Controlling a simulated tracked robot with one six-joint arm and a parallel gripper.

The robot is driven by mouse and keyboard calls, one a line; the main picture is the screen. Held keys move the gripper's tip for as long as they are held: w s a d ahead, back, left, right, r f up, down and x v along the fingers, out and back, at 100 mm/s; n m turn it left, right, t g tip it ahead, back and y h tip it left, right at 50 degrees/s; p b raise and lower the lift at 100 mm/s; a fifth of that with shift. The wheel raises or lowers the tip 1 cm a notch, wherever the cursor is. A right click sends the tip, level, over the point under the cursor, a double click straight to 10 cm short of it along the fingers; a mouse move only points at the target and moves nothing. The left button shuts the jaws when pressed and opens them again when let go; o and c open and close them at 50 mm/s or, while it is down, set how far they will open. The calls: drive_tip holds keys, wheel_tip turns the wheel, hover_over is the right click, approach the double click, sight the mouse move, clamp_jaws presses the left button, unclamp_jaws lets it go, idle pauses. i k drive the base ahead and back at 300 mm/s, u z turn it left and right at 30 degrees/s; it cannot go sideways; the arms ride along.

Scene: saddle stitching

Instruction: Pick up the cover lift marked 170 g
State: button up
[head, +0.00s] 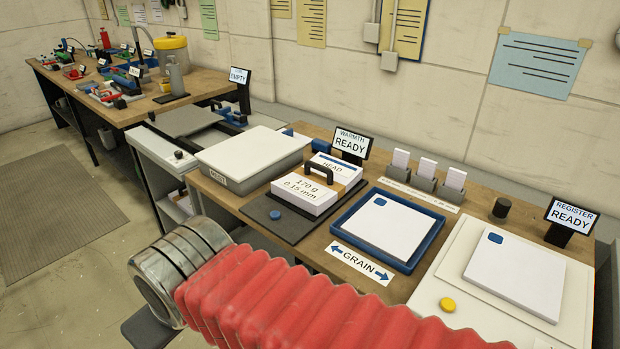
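The cover lift marked 170 g (300,197) is a white stack with the print "170 g 0.15 mm" on its top. A brown band and a black arched handle (318,169) cross its top. It lies on a dark grey plate (266,221) with a blue dot near the front corner. A strip reading "HEAD" (333,163) shows at its far side. My arm, in a red bellows sleeve, crosses the foreground below it. My gripper's fingers do not show, so I see nothing holding the lift.
A grey lidded box (249,158) marked REST stands left of the lift. A blue tray (427,250) holding white sheets lies to the right. A screen reading WARMTH READY (352,143) stands behind. Further right, a white pad (516,271) lies on a pale board.

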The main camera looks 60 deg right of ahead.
sight(316, 185)
drive_tip(key=z, duration=0.3)
drive_tip(key=i, duration=0.65)
drive_tip(key=z, duration=0.75)
drive_tip(key=i, duration=0.55)
drive_tip(key=z, duration=0.4)
